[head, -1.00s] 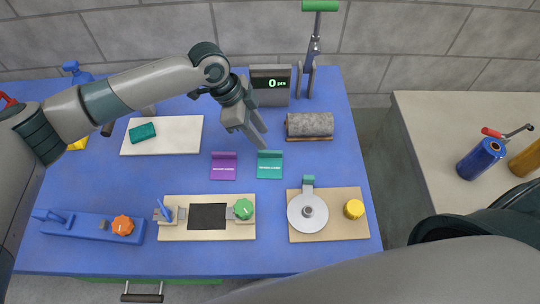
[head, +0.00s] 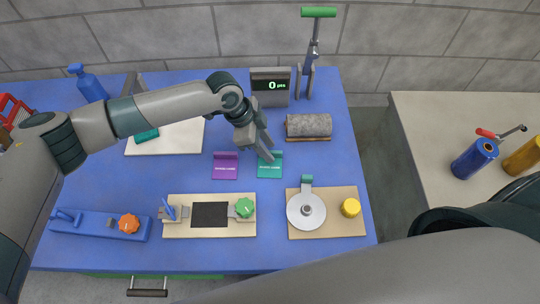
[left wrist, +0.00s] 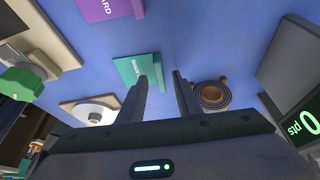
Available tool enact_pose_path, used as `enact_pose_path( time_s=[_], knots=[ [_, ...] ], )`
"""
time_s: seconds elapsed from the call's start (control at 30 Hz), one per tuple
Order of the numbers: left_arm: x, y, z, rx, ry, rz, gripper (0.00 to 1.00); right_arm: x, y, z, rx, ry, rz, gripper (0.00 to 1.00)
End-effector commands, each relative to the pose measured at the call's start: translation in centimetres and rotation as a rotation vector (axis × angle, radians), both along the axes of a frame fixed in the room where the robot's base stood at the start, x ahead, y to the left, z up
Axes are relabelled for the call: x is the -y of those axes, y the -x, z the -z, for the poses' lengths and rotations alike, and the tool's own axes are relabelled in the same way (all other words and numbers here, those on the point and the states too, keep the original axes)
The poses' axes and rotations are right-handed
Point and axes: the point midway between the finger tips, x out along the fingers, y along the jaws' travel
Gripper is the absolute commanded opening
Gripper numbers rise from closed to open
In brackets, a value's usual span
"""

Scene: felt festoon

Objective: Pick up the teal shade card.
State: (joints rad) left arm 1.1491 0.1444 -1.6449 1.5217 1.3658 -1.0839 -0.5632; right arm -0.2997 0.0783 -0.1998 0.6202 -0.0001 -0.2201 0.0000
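The teal shade card (head: 269,170) stands on the blue table right of the purple card (head: 225,170). It has a raised back edge and a flat front with pale lettering. My left gripper (head: 268,154) is just above its back edge, with one finger overlapping it in the head view. Whether a finger touches the card is unclear. My right gripper is not in view.
A grey felt roll (head: 309,125) lies behind and right of the teal card. A digital counter (head: 270,88) stands at the back. A board (head: 330,227) with a white disc and yellow knob is at front right. A purple card is close on the left.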

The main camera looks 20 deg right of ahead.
Motion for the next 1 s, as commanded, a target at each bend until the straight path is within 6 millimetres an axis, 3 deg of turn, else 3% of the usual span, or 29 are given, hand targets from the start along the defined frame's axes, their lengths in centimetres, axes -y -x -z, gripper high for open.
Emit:
enact_pose_path(
  time_s=[0.53,0.57,0.7,1.0],
  knots=[
    [0.14,0.01,0.52,0.002,0.0,0.001,0.31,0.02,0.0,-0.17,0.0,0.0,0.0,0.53],
    [0.14,0.01,0.52,0.002,0.0,0.001,0.29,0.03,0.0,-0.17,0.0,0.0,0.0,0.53],
    [0.14,0.01,0.51,0.002,0.0,0.001,0.0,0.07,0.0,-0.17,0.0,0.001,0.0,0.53],
    [0.15,0.0,0.48,0.002,0.0,0.001,0.0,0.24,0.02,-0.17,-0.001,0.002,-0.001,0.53]
  ],
)
